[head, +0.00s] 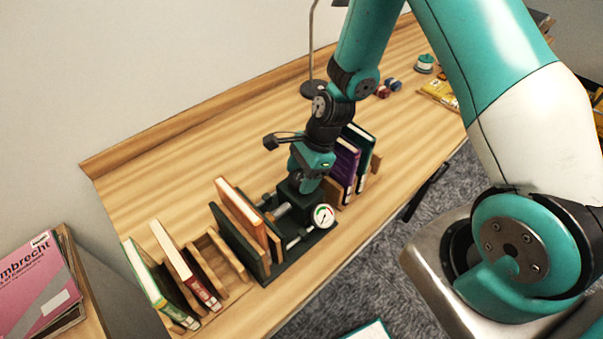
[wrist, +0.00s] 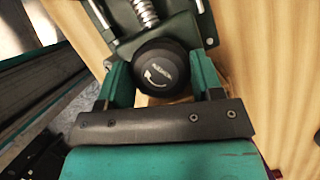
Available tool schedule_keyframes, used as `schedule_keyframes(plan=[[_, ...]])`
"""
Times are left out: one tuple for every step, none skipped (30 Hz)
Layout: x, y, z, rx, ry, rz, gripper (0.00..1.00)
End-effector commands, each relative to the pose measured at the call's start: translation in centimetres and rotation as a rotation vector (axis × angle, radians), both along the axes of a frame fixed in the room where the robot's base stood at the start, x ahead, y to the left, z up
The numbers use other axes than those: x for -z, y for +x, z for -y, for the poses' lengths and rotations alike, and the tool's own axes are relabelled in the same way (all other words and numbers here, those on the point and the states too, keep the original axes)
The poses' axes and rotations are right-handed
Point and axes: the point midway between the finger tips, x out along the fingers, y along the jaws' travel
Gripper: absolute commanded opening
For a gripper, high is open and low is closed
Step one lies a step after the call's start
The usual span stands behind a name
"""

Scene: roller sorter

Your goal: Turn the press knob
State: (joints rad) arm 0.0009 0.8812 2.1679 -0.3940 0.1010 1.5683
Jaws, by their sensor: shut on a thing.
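The press (head: 290,243) stands on the wooden desk, with a dark bed, metal rods and a round white gauge (head: 323,215). An orange-covered book (head: 242,212) stands upright between its dark boards. My gripper (head: 302,184) points down at the press, and its arm hides the knob in the head view. In the wrist view the press knob (wrist: 162,68) is round and black with a white curved arrow and lettering on its face. My gripper (wrist: 161,80) is shut on it, one teal finger on each side. A spring and metal rod show behind the knob.
Books stand in a wooden rack (head: 209,258) left of the press. Purple and green books (head: 349,160) stand just right of my gripper. A lamp base (head: 313,90) and small items lie farther back. The desk (head: 165,175) behind the press is clear.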

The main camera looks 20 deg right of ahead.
Motion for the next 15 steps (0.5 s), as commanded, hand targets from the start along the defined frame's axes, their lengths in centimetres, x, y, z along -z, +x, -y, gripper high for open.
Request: schedule_keyframes(plan=[[-0.03, -0.01, -0.01, -0.016, 0.001, -0.001, 0.36], [-0.03, 0.0, -0.02, -0.025, 0.001, -0.001, 0.36], [-0.03, 0.01, -0.02, -0.043, 0.001, 0.0, 0.36], [-0.04, 0.02, -0.02, -0.059, 0.001, -0.002, 0.36], [-0.04, 0.04, -0.03, -0.075, 0.001, -0.001, 0.36], [-0.04, 0.09, -0.03, -0.102, 0.001, 0.0, 0.36], [-0.05, 0.1, -0.04, -0.122, 0.001, 0.0, 0.36], [-0.05, 0.11, -0.04, -0.145, 0.001, -0.001, 0.36], [-0.05, 0.1, -0.05, -0.178, 0.001, 0.0, 0.36], [-0.05, 0.13, -0.06, -0.202, 0.001, 0.0, 0.36], [-0.06, 0.16, -0.07, -0.229, 0.001, 0.001, 0.36], [-0.05, 0.18, -0.08, -0.266, 0.001, 0.001, 0.36], [-0.06, 0.17, -0.09, -0.294, 0.002, 0.0, 0.36], [-0.06, 0.19, -0.1, -0.322, 0.002, 0.0, 0.36], [-0.06, 0.21, -0.11, -0.361, 0.002, 0.001, 0.36]])
